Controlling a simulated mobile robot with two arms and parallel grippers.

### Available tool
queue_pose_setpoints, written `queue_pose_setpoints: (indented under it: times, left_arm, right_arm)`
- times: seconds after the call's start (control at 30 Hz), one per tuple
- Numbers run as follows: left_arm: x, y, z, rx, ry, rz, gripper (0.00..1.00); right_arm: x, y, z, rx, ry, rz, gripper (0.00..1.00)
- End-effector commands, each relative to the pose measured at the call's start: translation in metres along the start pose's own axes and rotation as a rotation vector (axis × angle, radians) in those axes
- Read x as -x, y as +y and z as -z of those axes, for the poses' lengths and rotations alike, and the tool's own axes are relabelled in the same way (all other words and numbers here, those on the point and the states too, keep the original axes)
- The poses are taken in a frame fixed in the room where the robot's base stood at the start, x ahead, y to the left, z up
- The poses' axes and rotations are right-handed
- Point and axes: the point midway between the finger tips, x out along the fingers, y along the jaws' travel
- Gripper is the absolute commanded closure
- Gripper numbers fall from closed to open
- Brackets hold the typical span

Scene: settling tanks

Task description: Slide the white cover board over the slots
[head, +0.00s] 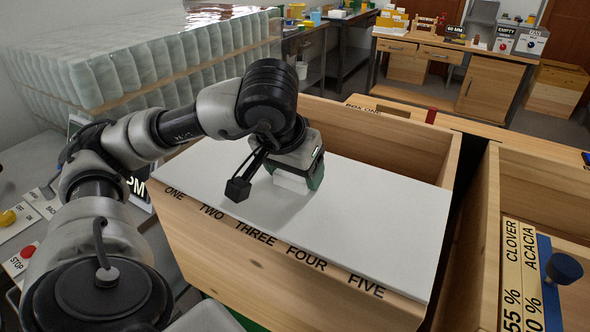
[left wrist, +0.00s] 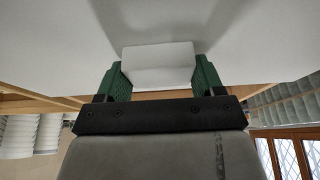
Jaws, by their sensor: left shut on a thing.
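The white cover board (head: 370,205) lies flat across the near part of a wooden box (head: 270,270). The box's front wall carries the words ONE to FIVE along the board's near edge. In the left wrist view, the handle block (left wrist: 158,65) sits between both fingers, against the board (left wrist: 250,40). The slots are not visible; the board hides what is beneath it. My right gripper is not in view.
The far part of the box (head: 385,140) is uncovered, with its walls showing. A second wooden box (head: 540,200) stands at the right with yellow and blue labelled strips. Stacked translucent bottles (head: 130,65) stand at the back left. A panel with buttons (head: 20,240) lies left.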

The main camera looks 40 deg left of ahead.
Motion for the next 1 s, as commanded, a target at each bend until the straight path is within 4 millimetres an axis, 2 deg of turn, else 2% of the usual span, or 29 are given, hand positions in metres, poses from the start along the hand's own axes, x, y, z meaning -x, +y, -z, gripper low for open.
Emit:
queue_pose_setpoints:
  times: [0.07,0.1,0.27,0.53,0.63,0.77,1.0]
  left_arm:
    - [0.001,0.0,0.0,0.0,0.001,0.0,0.67]
    - [0.001,0.0,0.0,0.0,0.001,0.0,0.26]
    - [0.001,0.0,0.0,0.0,0.001,0.0,0.02]
    - [0.001,0.0,0.0,0.0,0.001,0.0,0.02]
    - [0.008,0.0,0.001,0.0,0.003,-0.002,0.02]
    - [0.029,0.0,0.002,0.0,0.007,-0.003,0.02]
    - [0.08,0.0,0.002,-0.001,0.006,-0.002,0.02]
  right_arm:
    - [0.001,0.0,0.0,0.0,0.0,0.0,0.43]
    - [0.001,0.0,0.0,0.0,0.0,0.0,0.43]
    - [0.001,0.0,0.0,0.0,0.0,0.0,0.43]
    - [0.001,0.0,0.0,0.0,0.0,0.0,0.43]
    - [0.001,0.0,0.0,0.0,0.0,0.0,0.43]
    - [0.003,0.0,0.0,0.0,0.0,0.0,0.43]
    - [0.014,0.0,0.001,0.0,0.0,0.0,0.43]
